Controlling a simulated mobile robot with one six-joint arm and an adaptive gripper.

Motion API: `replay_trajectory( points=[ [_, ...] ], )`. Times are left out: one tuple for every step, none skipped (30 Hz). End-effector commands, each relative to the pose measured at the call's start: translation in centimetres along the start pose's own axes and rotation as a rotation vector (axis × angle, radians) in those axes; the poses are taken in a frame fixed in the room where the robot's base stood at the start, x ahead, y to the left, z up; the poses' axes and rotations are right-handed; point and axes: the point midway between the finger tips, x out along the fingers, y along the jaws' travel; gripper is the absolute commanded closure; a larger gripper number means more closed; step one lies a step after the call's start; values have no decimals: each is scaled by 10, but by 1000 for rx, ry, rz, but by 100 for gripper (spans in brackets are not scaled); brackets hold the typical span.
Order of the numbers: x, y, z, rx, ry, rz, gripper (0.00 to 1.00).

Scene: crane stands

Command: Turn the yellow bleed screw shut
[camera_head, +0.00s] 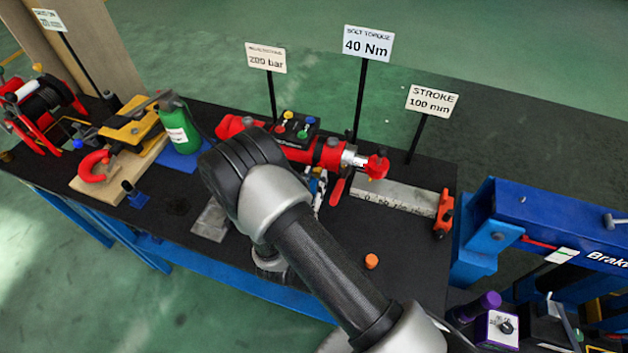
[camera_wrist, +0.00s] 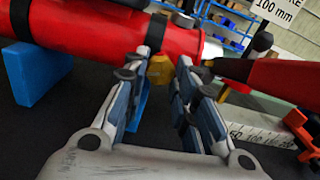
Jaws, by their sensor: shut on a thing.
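The yellow bleed screw (camera_wrist: 160,70) shows in the wrist view on the lower side of the red cylinder (camera_wrist: 105,30), with a hexagonal head. My gripper (camera_wrist: 163,62) has its two fingertips on either side of the screw head and is shut on it. In the head view the red cylinder (camera_head: 328,152) lies along the back of the black bench, with a silver rod end at its right. My gripper and the screw are mostly hidden there behind my own arm.
A red handle (camera_wrist: 272,80) juts out close to the right finger. A blue support block (camera_wrist: 36,72) is at the left under the cylinder. A steel scale (camera_head: 392,196) with an orange slider (camera_head: 444,213) lies to the right. An orange cap (camera_head: 371,261) sits on the bench front.

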Motion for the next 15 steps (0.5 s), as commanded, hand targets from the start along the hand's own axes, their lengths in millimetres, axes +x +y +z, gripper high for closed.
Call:
replay_trajectory(
  points=[
    [0, 0, 0, 3, 1, 0, 98],
    [0, 0, 0, 7, 0, 0, 98],
    [0, 0, 0, 13, 1, 0, 98],
    [0, 0, 0, 19, 0, 0, 98],
    [0, 0, 0, 27, 0, 0, 98],
    [0, 0, -1, 41, 1, 0, 98],
    [0, 0, -1, 52, 0, 0, 98],
    [0, 0, -1, 66, 0, 0, 98],
    [0, 0, -1, 86, 0, 0, 98],
    [0, 0, -1, 105, 0, 0, 98],
    [0, 0, -1, 123, 0, 0, 98],
    [0, 0, -1, 152, 0, 0, 98],
    [0, 0, -2, 175, 0, 0, 98],
    [0, 0, -2, 199, 0, 0, 98],
    [0, 0, -2, 233, 0, 0, 98]
  ],
)
